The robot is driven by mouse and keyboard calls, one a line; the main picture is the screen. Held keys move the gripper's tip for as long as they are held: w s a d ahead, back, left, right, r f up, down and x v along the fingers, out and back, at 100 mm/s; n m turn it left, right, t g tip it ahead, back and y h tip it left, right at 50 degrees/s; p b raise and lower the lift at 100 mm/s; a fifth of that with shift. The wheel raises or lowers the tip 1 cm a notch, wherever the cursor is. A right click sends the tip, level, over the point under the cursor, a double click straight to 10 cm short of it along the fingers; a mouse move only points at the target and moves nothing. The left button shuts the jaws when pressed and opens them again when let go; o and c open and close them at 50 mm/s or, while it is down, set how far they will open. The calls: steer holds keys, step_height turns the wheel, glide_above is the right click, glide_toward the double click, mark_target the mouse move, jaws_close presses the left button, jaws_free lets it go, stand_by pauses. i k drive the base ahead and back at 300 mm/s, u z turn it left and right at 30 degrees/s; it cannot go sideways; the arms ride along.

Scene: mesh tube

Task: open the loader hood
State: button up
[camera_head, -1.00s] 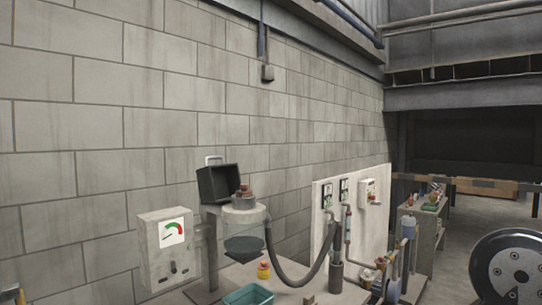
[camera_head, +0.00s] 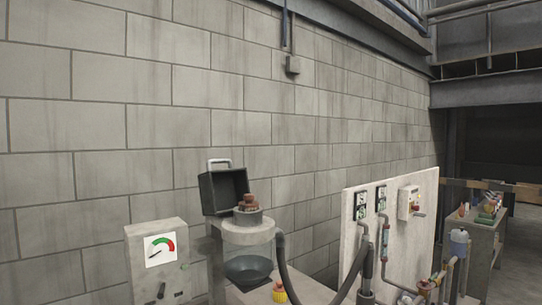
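The loader hood (camera_head: 221,192) is a dark grey box with a pale handle (camera_head: 219,163) on its upper edge. It stands tipped up at the back left of the loader top, with its hollow side facing right and toward me. A reddish-brown stepped part (camera_head: 248,203) on a grey round base is uncovered in front of it. Below is the loader's clear hopper (camera_head: 248,250) with a dark cone inside. My gripper is not in view.
A white gauge box (camera_head: 158,262) stands left of the hopper. A dark hose (camera_head: 290,278) curves from the hopper's right side. A yellow-and-red item (camera_head: 280,293) sits below. A white panel (camera_head: 395,235) with pipes stands right, before a cluttered shelf (camera_head: 480,235).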

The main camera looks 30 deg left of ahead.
mark_target(221, 191)
steer(key=z, duration=0.05)
steer(key=i, duration=0.75)
steer(key=u, duration=1)
steer(key=i, duration=0.7)
steer(key=u, duration=0.8)
